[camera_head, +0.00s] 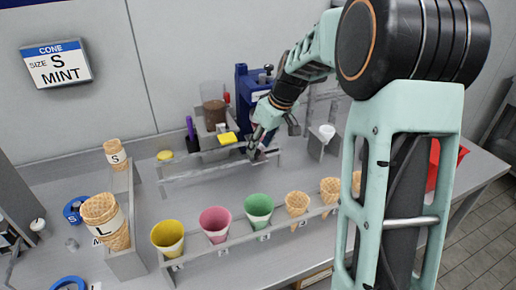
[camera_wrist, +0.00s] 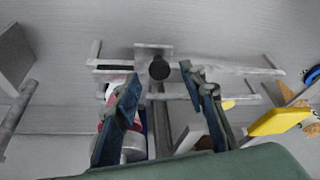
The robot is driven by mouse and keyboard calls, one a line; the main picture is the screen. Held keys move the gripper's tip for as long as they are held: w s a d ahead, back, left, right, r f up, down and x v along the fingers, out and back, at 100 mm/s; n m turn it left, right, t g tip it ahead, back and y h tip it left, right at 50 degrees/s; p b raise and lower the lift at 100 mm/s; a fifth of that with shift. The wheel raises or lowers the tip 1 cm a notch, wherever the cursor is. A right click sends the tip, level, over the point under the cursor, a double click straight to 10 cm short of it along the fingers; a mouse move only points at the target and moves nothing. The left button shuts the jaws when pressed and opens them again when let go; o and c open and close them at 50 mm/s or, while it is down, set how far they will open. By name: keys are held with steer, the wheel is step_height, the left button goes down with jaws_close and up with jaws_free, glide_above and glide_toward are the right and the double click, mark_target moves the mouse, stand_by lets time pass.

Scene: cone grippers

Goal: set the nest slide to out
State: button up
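In the wrist view a dark round knob (camera_wrist: 159,69) sits on a grey slide piece (camera_wrist: 152,50) that crosses long grey rails (camera_wrist: 225,67). I take this to be the nest slide; I cannot read any in or out mark on it. My gripper (camera_wrist: 158,84) is open, with one finger on each side of the knob's line and nothing held. Whether the fingers have reached the knob's depth is hard to tell. In the head view my gripper (camera_head: 262,150) is low over the rail frame (camera_head: 205,173), in front of the blue machine, and hides the knob.
Cones stand in a front rack: yellow (camera_head: 168,236), pink (camera_head: 215,222), green (camera_head: 259,209) and several waffle ones. A left rack holds stacked waffle cones (camera_head: 104,220). A yellow block (camera_wrist: 279,121) lies close by my gripper's right. A blue machine (camera_head: 242,88) stands behind. A sign (camera_head: 56,64) reads "CONE SIZE S MINT".

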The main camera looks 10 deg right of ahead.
steer(key=shift+x, duration=1.15)
jaws_close()
